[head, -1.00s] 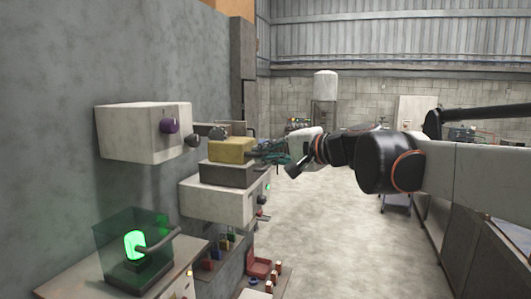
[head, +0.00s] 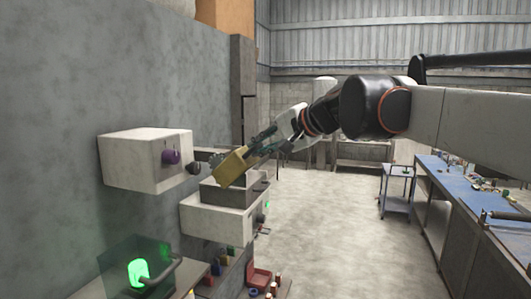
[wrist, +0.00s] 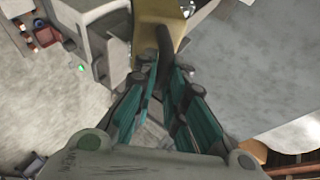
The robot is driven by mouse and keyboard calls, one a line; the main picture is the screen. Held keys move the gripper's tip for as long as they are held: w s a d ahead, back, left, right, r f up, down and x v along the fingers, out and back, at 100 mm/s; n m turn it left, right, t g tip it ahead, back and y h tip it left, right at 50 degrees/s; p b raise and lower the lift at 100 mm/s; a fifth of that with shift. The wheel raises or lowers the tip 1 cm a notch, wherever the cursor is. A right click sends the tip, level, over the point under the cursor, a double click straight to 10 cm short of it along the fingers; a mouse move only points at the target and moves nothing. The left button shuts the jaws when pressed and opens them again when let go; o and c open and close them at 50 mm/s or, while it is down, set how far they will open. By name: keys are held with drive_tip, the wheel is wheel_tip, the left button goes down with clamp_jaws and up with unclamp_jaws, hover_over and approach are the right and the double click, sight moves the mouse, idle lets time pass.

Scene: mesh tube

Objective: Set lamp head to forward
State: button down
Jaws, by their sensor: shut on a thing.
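A yellow block (head: 230,168) sits tilted over a grey open-looking box (head: 228,192); its left end is low and its right end is raised. In the wrist view the yellow block (wrist: 150,14) is at the top, with a dark curved handle (wrist: 164,42) on it. My gripper (head: 262,143) comes from the upper right, and its teal fingers (wrist: 163,72) are shut on that handle. No part is clearly recognisable as a lamp head. A glowing green lamp (head: 138,271) stands in a clear case at lower left.
A white wall box (head: 140,165) with a purple knob (head: 171,157) is left of the yellow block. A dark round knob (head: 194,168) is beside it. A white cabinet (head: 212,222) carries the grey box. The floor (head: 325,220) to the right is open.

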sight(252, 160)
drive_tip(key=shift+w+a+r+p, duration=0.2)
drive_tip(key=shift+a+r, duration=0.35)
drive_tip(key=shift+r, duration=0.2)
drive_tip(key=shift+w+a+r+p, duration=0.1)
drive_tip(key=shift+a+r+p, duration=0.1)
drive_tip(key=shift+a+r, duration=0.4)
drive_tip(key=shift+w+r, duration=0.15)
drive_tip(key=shift+r, duration=0.55)
drive_tip(key=c, duration=1.7)
unclamp_jaws()
drive_tip(key=shift+a, duration=0.15)
drive_tip(key=shift+o, duration=0.2)
drive_tip(key=shift+a, duration=0.2)
drive_tip(key=shift+f, duration=0.25)
drive_tip(key=shift+d, duration=0.15)
